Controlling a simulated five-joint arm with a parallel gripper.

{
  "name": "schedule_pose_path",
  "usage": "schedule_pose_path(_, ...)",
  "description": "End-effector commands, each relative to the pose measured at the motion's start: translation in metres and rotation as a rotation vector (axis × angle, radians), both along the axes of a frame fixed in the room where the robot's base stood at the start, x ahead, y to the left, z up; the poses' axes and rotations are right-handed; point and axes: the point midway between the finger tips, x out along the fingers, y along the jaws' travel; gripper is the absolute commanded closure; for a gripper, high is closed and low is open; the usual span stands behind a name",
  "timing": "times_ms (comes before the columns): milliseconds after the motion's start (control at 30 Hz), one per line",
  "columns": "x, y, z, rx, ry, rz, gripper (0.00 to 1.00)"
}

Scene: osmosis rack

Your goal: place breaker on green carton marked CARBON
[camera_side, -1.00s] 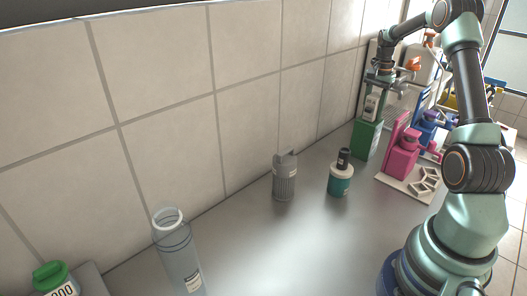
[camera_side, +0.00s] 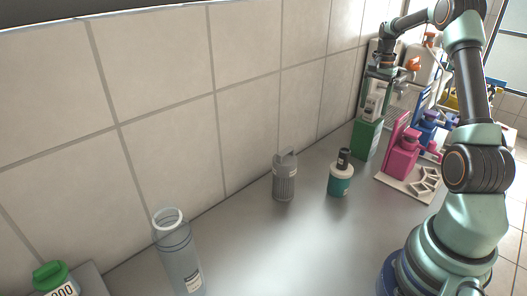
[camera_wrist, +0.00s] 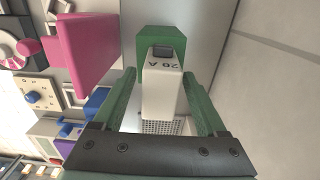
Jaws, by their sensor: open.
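The breaker (camera_side: 373,107) is a pale block with a dark switch, marked "20 A" in the wrist view (camera_wrist: 161,92). It stands upright on top of the green carton (camera_side: 366,141) by the wall. The carton also shows in the wrist view (camera_wrist: 160,36), under and beyond the breaker. The CARBON marking cannot be read. My gripper (camera_side: 381,82) is just above the breaker. In the wrist view my gripper (camera_wrist: 158,78) is open, with its green fingers on either side of the breaker and gaps between.
A teal and white bottle (camera_side: 340,181) and a grey ribbed container (camera_side: 285,180) stand to the left. A clear cylinder (camera_side: 177,255) is at the front left. The tiled wall runs close behind.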

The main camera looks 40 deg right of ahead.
Motion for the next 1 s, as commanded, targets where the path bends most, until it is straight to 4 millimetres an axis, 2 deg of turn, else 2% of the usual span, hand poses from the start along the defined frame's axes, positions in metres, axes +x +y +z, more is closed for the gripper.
schedule_pose_path(300,0.001,-0.001,0.066,-0.003,-0.003,0.000,0.25)
schedule_pose_path(500,0.000,0.000,0.092,-0.002,-0.002,0.000,0.25)
schedule_pose_path(667,0.003,0.006,0.103,-0.005,-0.005,0.022,0.25)
schedule_pose_path(767,0.012,0.028,0.113,-0.024,-0.022,0.100,0.25)
schedule_pose_path(867,0.024,0.067,0.126,-0.057,-0.053,0.240,0.25)
schedule_pose_path(1000,0.033,0.135,0.141,-0.113,-0.107,0.482,0.25)
